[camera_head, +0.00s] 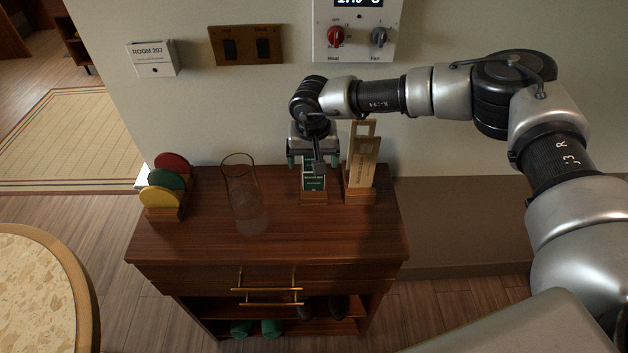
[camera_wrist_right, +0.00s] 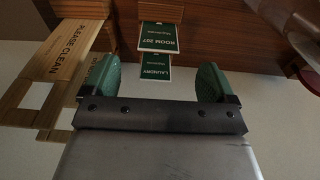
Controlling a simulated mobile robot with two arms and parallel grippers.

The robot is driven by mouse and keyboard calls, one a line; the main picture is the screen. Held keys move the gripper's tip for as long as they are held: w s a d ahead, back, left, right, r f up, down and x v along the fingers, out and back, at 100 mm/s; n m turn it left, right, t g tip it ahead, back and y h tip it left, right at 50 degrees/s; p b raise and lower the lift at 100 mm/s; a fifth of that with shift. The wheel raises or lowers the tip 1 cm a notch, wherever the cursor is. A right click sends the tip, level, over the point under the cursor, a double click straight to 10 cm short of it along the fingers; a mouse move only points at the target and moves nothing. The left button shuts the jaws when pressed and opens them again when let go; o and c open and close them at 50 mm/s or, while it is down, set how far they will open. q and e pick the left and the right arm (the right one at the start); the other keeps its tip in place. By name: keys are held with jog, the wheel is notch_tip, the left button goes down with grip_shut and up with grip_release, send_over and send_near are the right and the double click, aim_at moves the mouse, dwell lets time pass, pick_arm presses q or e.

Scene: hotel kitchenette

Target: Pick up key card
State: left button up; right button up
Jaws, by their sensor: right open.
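A green-and-white card marked ROOM 207 (camera_wrist_right: 158,37) stands in a small wooden holder (camera_wrist_right: 162,13), with a similar green card marked LAUNDRY (camera_wrist_right: 155,68) next to it. In the head view the green card front (camera_head: 314,183) shows in the holder (camera_head: 313,199) at the back of the cabinet top. My right gripper (camera_head: 314,162) is above the holder, partly hiding the cards. In the right wrist view its green-padded jaws (camera_wrist_right: 157,80) are open and empty, with the LAUNDRY card showing between and beyond them. My left gripper is not in view.
A wooden PLEASE CLEAN hanger (camera_head: 362,165) stands in a block close to the right of the cards. A clear glass (camera_head: 243,195) and a rack of coloured discs (camera_head: 165,186) stand to the left. The wall is close behind; the cabinet top's front (camera_head: 290,240) is clear.

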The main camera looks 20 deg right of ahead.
aim_at(314, 184)
jog(key=f, duration=0.1)
jog(key=f+p, duration=0.1)
jog(key=f, duration=0.1)
jog(key=f+p, duration=0.1)
jog(key=f, duration=0.1)
jog(key=shift+w+d+f, duration=0.15)
jog(key=shift+w+d, duration=0.05)
jog(key=shift+w, duration=0.2)
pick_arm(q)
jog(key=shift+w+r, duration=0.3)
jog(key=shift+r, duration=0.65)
pick_arm(e)
jog(key=shift+w+f, duration=0.15)
jog(key=shift+f, duration=0.25)
jog(key=shift+c, duration=0.3)
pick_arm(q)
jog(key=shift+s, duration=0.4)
pick_arm(e)
jog(key=c, duration=0.9)
